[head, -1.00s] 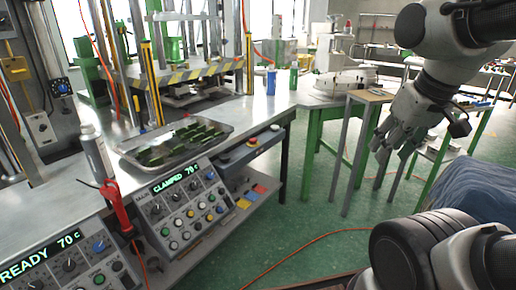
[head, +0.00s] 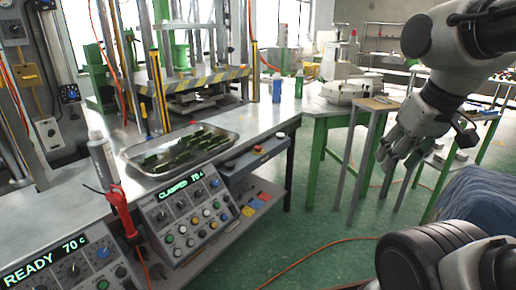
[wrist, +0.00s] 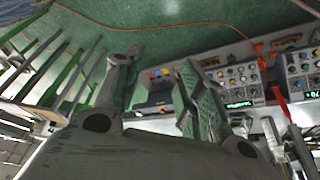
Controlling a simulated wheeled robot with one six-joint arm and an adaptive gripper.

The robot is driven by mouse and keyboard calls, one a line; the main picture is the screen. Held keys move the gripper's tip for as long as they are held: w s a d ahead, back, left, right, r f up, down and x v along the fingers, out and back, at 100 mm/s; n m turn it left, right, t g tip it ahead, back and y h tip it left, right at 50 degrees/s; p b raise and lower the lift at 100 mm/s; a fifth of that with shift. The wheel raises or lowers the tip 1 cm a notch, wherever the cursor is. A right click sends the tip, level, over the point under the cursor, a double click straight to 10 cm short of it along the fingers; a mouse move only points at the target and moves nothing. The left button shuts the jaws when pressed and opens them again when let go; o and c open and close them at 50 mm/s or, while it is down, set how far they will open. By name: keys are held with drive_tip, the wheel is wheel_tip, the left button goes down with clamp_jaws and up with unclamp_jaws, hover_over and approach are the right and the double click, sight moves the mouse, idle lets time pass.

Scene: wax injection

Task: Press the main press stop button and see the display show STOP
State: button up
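A second panel (head: 75,272) at the lower left has a display (head: 44,258) reading READY 70 c. No display shows STOP. I cannot tell which button is the stop button or which panel serves the main press. My gripper (head: 392,150) hangs at the right, well away from both panels. In the wrist view my gripper (wrist: 160,66) is open and empty, its fingers apart, with a panel (wrist: 228,80) beyond them.
A metal tray (head: 135,150) with dark green pieces, a spray bottle (head: 103,158) and a red-handled tool (head: 122,208) are near the panels. A green-legged table (head: 318,150) stands right of the bench. A red hose (head: 320,247) crosses the open green floor.

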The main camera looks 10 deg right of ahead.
clamp_jaws()
idle(1.1)
